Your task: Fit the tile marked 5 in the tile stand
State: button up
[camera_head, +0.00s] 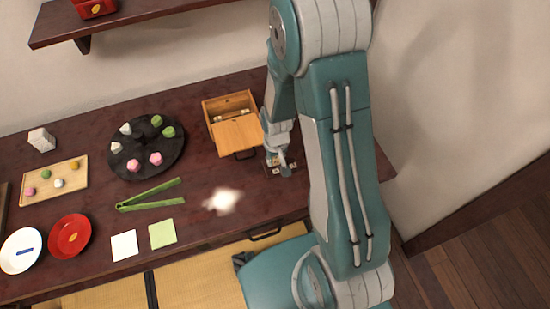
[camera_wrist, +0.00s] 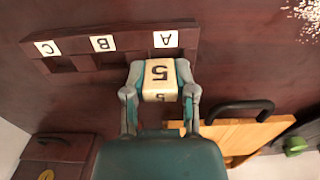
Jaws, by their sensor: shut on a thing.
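My gripper (camera_wrist: 160,92) is shut on the cream tile marked 5 (camera_wrist: 159,71), one finger on each side. The tile stand (camera_wrist: 125,41) is a dark block with white labels C (camera_wrist: 47,48), B (camera_wrist: 103,43) and A (camera_wrist: 166,39) and a recess beside each. The tile is at the A end and overlaps the edge of the stand in view; I cannot tell whether it touches. In the head view, my gripper (camera_head: 281,160) is over the stand (camera_head: 270,171), which it partly hides; the tile is too small to make out there.
An open wooden box (camera_head: 230,107) stands close beside the gripper; its light wood and dark handle (camera_wrist: 238,109) show in the wrist view. A black round plate of sweets (camera_head: 145,140), green tongs (camera_head: 150,195) and a wooden tray (camera_head: 55,190) lie further left.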

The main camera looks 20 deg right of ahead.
jog(key=shift+a+f, duration=0.1)
jog(key=shift+f, duration=0.25)
jog(key=o, duration=0.8)
notch_tip(320, 180, up, 12)
jog(key=shift+f, duration=0.1)
dwell(0.6)
